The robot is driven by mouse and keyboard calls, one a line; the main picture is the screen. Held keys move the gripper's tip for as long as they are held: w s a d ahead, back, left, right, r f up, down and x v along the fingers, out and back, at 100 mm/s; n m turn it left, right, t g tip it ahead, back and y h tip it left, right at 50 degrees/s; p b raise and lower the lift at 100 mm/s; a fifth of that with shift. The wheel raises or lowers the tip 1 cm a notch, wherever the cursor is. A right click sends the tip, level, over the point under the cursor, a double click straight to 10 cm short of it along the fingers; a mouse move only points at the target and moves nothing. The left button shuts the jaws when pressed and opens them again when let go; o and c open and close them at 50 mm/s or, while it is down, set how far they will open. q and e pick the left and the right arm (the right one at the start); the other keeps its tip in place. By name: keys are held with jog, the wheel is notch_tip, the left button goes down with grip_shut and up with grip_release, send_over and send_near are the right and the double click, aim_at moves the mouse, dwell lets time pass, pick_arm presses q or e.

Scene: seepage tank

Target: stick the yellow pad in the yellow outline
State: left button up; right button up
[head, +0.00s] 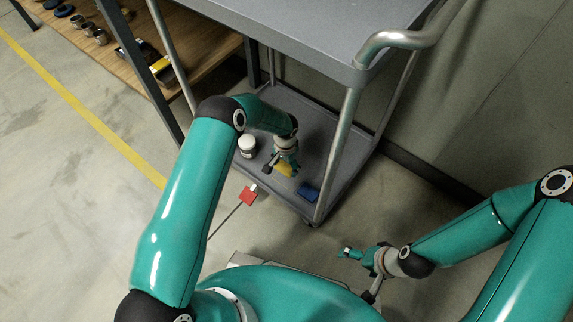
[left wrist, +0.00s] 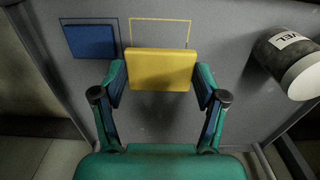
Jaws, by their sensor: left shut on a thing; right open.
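The yellow pad (left wrist: 160,70) is held between the fingers of my left gripper (left wrist: 160,84), which is shut on it. In the head view the yellow pad (head: 284,169) shows at the fingertips of my left gripper (head: 283,165), over the cart's lower shelf. The yellow outline (left wrist: 160,20) is a thin rectangle on the grey shelf. The pad covers its lower part in the left wrist view, and its upper part shows beyond the pad. I cannot tell whether the pad touches the shelf. My right gripper (head: 347,253) is open and empty, away from the cart at the lower right.
A blue pad (left wrist: 90,41) lies in a blue outline beside the yellow one. The cart's upper shelf (head: 310,35) and post (head: 339,155) are close by.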

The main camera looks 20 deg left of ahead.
aim_at(286, 179)
pick_arm(q)
jog(key=shift+f+b, duration=1.7)
jog(key=shift+f, duration=0.25)
jog(key=shift+r+b, duration=0.1)
jog(key=shift+b, duration=0.35)
jog(key=shift+f+b, duration=1.1)
jog(key=shift+f, duration=0.1)
dwell(0.4)
jog(key=shift+f+b, duration=0.2)
jog(key=shift+b, duration=0.25)
jog(key=shift+f+b, duration=0.4)
jog(key=shift+b, duration=0.05)
dwell(0.3)
dwell(0.5)
